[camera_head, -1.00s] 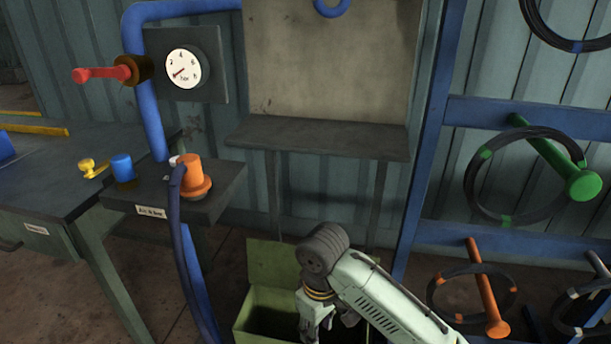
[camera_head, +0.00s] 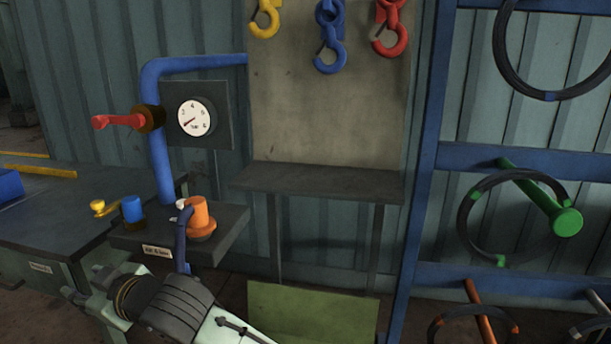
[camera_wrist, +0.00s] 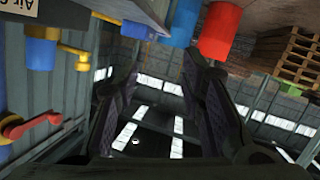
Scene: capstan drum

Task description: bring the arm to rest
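My arm and gripper (camera_head: 85,283) are at the lower left of the head view, in front of the grey bench's near corner. The wrist is bent and the gripper points left. In the wrist view my gripper (camera_wrist: 162,72) has its two dark fingers spread apart, with nothing between them. Past the fingers are the building's far wall and bright window strips. The fingers touch nothing that I can see.
A small shelf with an orange fitting (camera_head: 201,219) and a dark hose stands just behind my arm. The red lever (camera_head: 118,121) and gauge (camera_head: 194,118) are above. A green box (camera_head: 310,315) is at bottom centre. A blue rack (camera_head: 423,150) with coils stands right.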

